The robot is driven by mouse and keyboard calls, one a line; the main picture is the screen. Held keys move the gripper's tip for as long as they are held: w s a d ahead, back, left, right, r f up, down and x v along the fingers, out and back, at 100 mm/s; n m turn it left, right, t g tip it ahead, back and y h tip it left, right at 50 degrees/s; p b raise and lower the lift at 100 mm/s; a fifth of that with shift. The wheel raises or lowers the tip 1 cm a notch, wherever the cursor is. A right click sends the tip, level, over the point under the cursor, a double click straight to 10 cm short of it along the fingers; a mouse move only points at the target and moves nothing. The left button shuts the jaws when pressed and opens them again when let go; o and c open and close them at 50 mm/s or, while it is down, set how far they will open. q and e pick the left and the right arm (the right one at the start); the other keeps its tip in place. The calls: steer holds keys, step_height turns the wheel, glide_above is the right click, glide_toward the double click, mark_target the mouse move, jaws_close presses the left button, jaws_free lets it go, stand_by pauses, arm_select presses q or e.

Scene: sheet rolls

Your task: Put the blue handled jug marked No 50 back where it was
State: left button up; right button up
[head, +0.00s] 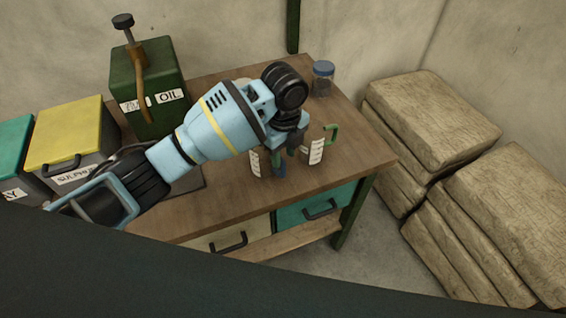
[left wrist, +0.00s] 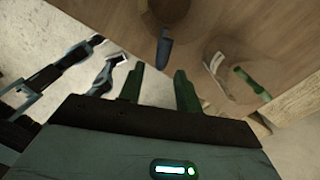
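The blue-handled jug is clear and stands on the wooden table. Its blue handle (head: 280,170) shows below my left gripper in the head view, and a pale scale strip (head: 255,163) shows to its left. My gripper partly covers this jug, and I cannot read its marking. In the left wrist view the blue handle (left wrist: 164,48) lies just beyond and between my left fingertips. My left gripper (left wrist: 158,78) has its two green fingers apart with nothing between them; it also shows from above in the head view (head: 284,152). I cannot make out my right gripper.
A green-handled clear jug (head: 317,152) stands close on the right. Behind are a blue-lidded jar (head: 323,78) and a green oil can (head: 140,85). A yellow-lidded box (head: 68,135) is at left. The table's (head: 225,212) front middle is bare. Stacked sacks (head: 430,120) stand right.

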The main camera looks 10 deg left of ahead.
arm_select(q)
step_height(320, 180, up, 7)
steer(key=shift+d+r, duration=0.1)
stand_by(0.5)
steer(key=s+d+f+n+t+h, duration=0.25)
steer(key=s+f+n, duration=0.2)
steer(key=f, duration=0.35)
steer(key=s+d+f+n+t+h, duration=0.2)
steer(key=s+d+f+n+h, duration=0.2)
steer(key=f+n, duration=0.25)
steer(key=s+a+f+n+t+y, duration=0.2)
steer(key=s+a+f+n, duration=0.4)
steer(key=s, duration=0.5)
steer(key=s+a+f+n+t+y, duration=0.2)
steer(key=s+a+f+n, duration=0.3)
steer(key=s+a+f, duration=0.3)
steer(key=s+a, duration=0.3)
steer(key=shift+s+a+f+n, duration=0.3)
steer(key=shift+s+f+n, duration=0.05)
steer(key=shift+s+n, duration=0.05)
